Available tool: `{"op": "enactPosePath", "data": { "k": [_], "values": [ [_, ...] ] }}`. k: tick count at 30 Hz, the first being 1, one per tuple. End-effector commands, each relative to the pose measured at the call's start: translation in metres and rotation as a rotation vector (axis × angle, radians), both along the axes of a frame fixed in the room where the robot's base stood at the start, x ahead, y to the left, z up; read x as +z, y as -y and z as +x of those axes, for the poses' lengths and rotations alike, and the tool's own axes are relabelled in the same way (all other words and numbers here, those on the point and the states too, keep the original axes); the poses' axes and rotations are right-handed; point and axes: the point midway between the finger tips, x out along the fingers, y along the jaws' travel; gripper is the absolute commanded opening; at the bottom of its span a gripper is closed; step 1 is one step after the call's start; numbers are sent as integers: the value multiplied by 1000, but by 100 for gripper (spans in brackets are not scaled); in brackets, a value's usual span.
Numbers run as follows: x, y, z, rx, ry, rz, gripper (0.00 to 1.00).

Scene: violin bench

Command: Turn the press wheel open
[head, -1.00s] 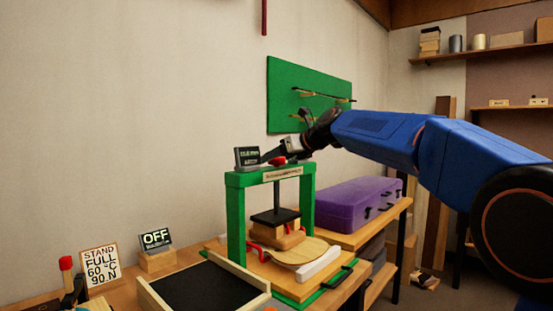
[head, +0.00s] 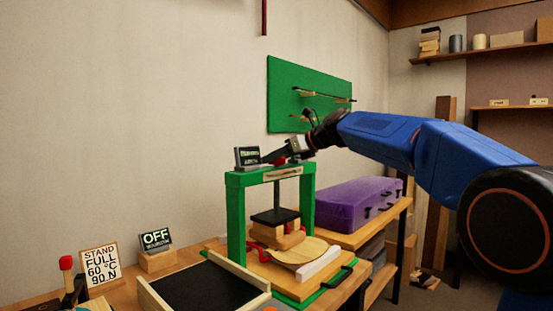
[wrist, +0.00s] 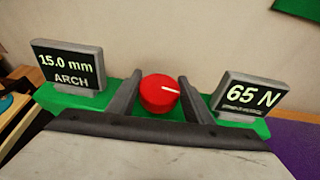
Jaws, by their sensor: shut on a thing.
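The press wheel (wrist: 160,94) is a red knob with a white mark on top of the green press frame (head: 235,210). In the wrist view the mark points right. My gripper (wrist: 157,92) has its two dark fingers on either side of the wheel and is shut on it. In the head view my gripper (head: 280,156) reaches the press top from the right and partly hides the wheel. Below, the dark press plate (head: 275,216) is over a wooden block (head: 280,236) and a curved wooden plate (head: 302,251).
Displays on the press read "15.0 mm ARCH" (wrist: 68,67) and "65 N" (wrist: 248,95). An "OFF" display (head: 155,239) and a sign reading "STAND FULL 60 °C 90 N" (head: 100,265) stand at left. A purple case (head: 345,203) is right of the press.

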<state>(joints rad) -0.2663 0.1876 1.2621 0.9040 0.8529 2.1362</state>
Motion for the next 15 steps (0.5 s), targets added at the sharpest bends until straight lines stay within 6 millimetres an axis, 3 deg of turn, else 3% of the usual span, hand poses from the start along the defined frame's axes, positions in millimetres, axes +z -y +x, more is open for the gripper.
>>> {"op": "enactPosePath", "data": {
  "k": [15],
  "values": [
    [0, 1, 2, 434, 2, 1, 24]
  ]
}}
